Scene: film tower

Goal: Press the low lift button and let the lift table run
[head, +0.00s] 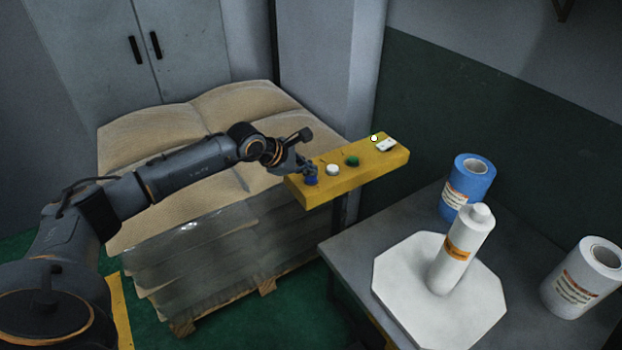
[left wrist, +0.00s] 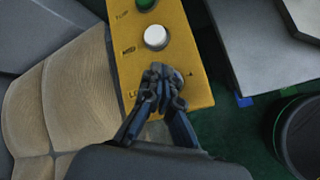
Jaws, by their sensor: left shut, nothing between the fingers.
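In the left wrist view, the closed fingertips (left wrist: 163,80) cover the button beside a label starting with "LO". The white button (left wrist: 155,37) there is marked "MID". I cannot tell whether the covered button is pressed in. My right gripper is not in view.
A pallet of tan sacks (head: 200,125) stands left of the panel. A cabinet (head: 150,80) stands behind.

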